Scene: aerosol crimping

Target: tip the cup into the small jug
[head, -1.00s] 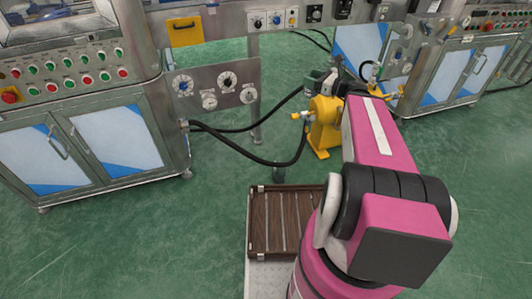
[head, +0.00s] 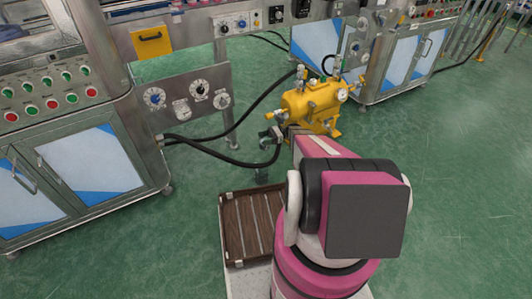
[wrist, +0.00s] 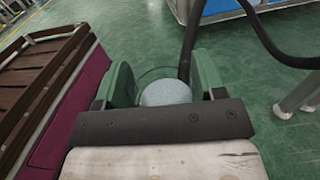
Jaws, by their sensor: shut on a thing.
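In the wrist view, my gripper (wrist: 165,88) has green fingers shut on a rounded thing with a pale blue-grey surface, which I take to be the cup (wrist: 166,94). A faint greenish ring shows just beyond it. Its lower part is hidden behind the dark gripper bar, so I cannot tell its tilt or contents. In the head view, my gripper (head: 272,137) is small, held out past my pink arm over the floor; the cup is not clear there. I cannot make out a small jug in either view.
A slatted dark wood tray (head: 236,222) lies low beside my arm. A yellow tank (head: 312,104) stands beyond my gripper. A black hose (head: 222,157) hangs from the steel control cabinet (head: 85,130) at left. Green floor is open at right.

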